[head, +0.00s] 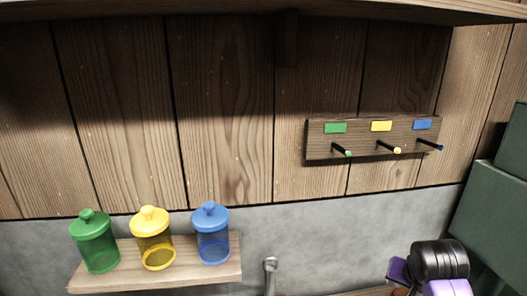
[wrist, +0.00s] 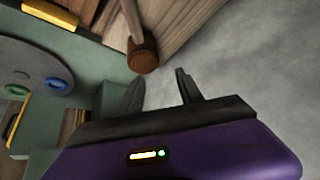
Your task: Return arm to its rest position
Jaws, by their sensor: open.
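My gripper (wrist: 158,90) shows in the wrist view with its two dark fingers apart and nothing between them. The purple body of my wrist fills the bottom of that view. In the head view, part of my black and purple arm shows at the lower right, in front of the grey wall and below the peg rack (head: 365,147). My fingers cannot be made out in the head view.
A green jar (head: 95,245), yellow jar (head: 152,240) and blue jar (head: 211,236) stand on a wooden shelf (head: 85,286). Green boxes (head: 490,215) rise at the right. In the wrist view, a brown round-ended wooden piece (wrist: 143,55) is beyond my fingers.

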